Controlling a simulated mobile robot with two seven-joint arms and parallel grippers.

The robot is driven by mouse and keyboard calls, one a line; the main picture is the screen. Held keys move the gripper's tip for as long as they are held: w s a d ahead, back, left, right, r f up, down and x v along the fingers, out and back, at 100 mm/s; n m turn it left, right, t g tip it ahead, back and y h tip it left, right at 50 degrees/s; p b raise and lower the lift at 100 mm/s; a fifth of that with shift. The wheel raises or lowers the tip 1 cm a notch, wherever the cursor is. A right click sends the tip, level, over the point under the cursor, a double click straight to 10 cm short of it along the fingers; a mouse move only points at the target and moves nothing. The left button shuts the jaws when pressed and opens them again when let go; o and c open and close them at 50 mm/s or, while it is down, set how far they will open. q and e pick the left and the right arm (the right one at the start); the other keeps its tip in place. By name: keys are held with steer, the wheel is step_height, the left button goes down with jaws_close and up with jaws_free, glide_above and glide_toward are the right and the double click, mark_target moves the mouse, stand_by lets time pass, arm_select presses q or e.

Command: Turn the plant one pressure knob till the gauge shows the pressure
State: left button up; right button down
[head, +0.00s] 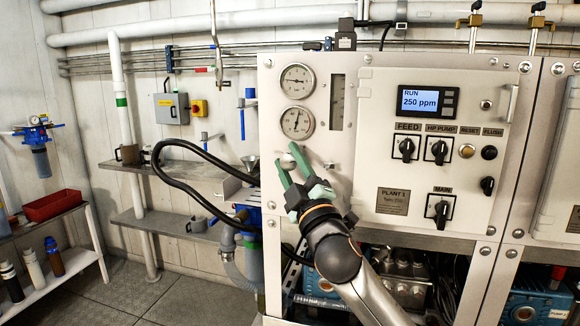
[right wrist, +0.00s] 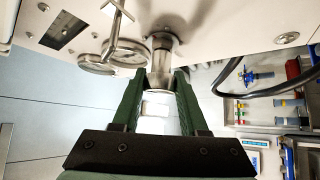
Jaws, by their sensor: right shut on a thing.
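The plant one panel (head: 370,165) carries two round dial gauges, an upper one (head: 297,81) and a lower one (head: 297,122). Their scales are too small to read. The metal pressure knob (head: 286,160) sticks out of the panel just below the lower gauge. My right gripper (head: 287,154), with green fingers, is at the knob. In the right wrist view the fingers are shut on the knob (right wrist: 161,72), one on each side. The fingers partly hide it in the head view. My left gripper is not in view.
A display (head: 428,101) reads RUN, 250 ppm. Black rotary switches, including the FEED switch (head: 406,148), sit right of my gripper. A black hose (head: 190,185) loops to the left. A wall shelf (head: 180,177) and a rack with bottles (head: 50,270) stand further left.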

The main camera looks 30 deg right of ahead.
steer(key=c, duration=0.8)
jaws_free()
steer(key=shift+c, duration=0.2)
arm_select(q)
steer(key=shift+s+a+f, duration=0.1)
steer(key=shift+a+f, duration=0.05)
arm_select(e)
steer(key=o, duration=0.4)
arm_select(q)
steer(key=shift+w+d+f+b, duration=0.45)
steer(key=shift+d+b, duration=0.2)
steer(key=shift+b, duration=0.6)
arm_select(e)
steer(key=v, duration=1.2)
steer(key=shift+s, duration=0.2)
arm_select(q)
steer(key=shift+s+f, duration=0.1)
arm_select(e)
steer(key=shift+f, duration=0.1)
